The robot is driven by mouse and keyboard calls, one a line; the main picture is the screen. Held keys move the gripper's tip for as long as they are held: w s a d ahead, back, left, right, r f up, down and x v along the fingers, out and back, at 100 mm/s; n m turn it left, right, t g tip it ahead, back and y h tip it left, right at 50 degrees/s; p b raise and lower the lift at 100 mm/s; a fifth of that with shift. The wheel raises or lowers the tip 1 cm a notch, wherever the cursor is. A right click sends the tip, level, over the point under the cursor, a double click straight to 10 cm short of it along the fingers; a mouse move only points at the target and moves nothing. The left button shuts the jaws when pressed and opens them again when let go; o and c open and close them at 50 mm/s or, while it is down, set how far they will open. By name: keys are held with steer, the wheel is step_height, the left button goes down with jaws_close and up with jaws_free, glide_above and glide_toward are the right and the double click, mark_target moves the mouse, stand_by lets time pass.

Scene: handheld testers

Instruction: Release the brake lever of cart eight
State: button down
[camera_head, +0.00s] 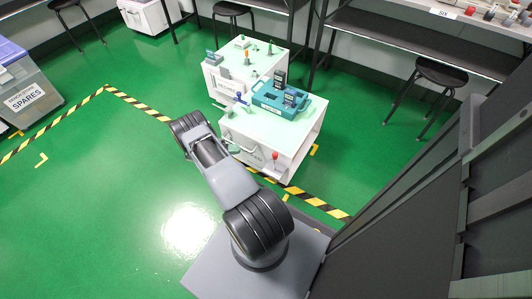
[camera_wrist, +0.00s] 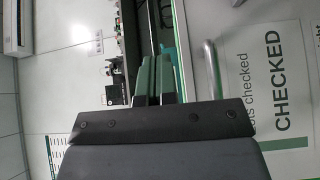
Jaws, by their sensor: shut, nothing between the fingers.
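A nearer white cart (camera_head: 300,150) stands in front of another white cart (camera_head: 211,84) in the head view. A lever with a red knob (camera_head: 275,155) stands up at the nearer cart's front face. I cannot read a cart number, so I cannot tell which is cart eight. My gripper (camera_wrist: 156,62) shows in the wrist view, its green fingers together and empty. A metal bar handle (camera_wrist: 212,65) is to its right, beside a white panel (camera_wrist: 275,85) reading "CHECKED". The red knob is not seen in the wrist view. My arm hides part of the nearer cart's left side.
A teal tray (camera_head: 271,107) with handheld testers sits on the nearer cart. A grey spares bin (camera_head: 30,100) is at the left. Black stools (camera_head: 440,75) and benches line the back. Yellow-black tape (camera_head: 140,101) marks the green floor, which is open at left.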

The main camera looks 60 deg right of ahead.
steer(key=s+a+b+x, duration=0.1)
steer(key=a+x, duration=0.1)
steer(key=x, duration=1)
steer(key=shift+s+b, duration=0.3)
steer(key=shift+s, duration=0.4)
steer(key=s+m+t+p, duration=0.1)
steer(key=s, duration=0.1)
steer(key=s+m+t+y+p, duration=0.1)
steer(key=s+t+p, duration=0.1)
steer(key=s, duration=0.1)
steer(key=shift+s+r+y, duration=0.2)
steer(key=shift+s+y, duration=0.1)
steer(key=shift+s, duration=0.05)
